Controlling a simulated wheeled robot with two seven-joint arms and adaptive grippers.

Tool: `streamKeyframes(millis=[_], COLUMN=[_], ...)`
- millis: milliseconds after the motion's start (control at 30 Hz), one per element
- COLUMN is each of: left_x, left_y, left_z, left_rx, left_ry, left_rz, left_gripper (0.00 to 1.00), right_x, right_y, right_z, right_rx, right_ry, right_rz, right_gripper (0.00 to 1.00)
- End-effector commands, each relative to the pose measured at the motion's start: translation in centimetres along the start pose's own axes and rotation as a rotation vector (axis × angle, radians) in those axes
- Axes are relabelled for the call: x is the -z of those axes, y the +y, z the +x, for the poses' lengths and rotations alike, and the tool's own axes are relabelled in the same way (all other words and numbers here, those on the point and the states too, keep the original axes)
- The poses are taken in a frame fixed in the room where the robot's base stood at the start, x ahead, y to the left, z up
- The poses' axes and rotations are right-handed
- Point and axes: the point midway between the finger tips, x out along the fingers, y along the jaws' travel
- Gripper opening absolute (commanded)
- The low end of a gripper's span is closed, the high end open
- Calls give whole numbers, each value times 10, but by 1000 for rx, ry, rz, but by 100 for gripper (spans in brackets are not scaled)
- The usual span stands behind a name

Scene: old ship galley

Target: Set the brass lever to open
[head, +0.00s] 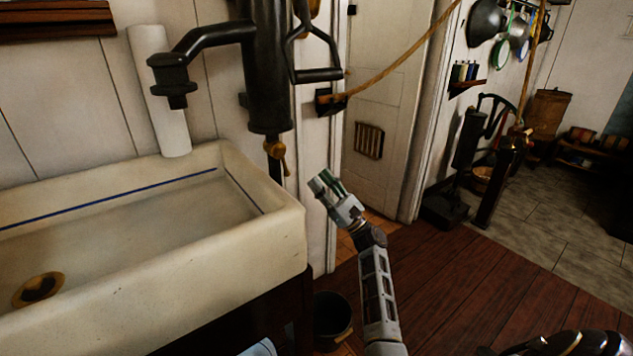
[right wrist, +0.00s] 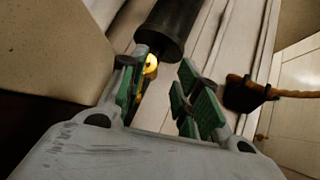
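The small brass lever (head: 276,150) sits on a dark pipe just below the black pump cylinder (head: 268,80), beside the sink's right corner. In the right wrist view the lever (right wrist: 151,66) shows as a bright yellow piece beyond the fingers, close to the left finger and partly hidden by it. My right gripper (head: 325,186) is in front of the wall, right of and a little lower than the lever in the head view. Its green-padded fingers (right wrist: 160,95) are apart with nothing held between them. My left gripper is not in view.
The white sink (head: 285,215) fills the left side, its corner close to the lever. A dark bracket with a rope (head: 400,62) is on the post to the right. A dark bucket (head: 333,318) stands below. The wooden floor (head: 450,280) at right is mostly clear.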

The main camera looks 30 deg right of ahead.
Motion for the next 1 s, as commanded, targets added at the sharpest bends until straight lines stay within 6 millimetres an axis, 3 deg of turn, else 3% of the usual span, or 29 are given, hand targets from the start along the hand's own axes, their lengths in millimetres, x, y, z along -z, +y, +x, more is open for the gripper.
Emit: streamKeyframes(millis=[300, 567, 1000], left_x=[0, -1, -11], left_y=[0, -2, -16], left_z=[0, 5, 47], left_rx=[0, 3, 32], left_ry=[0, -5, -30], left_rz=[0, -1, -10], left_gripper=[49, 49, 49], right_x=[-1, 4, 45], right_y=[0, 2, 14], right_z=[-1, 2, 7], right_rx=[0, -15, -119], right_ry=[0, 42, 373], right_rz=[0, -13, -144], right_gripper=[31, 0, 0])
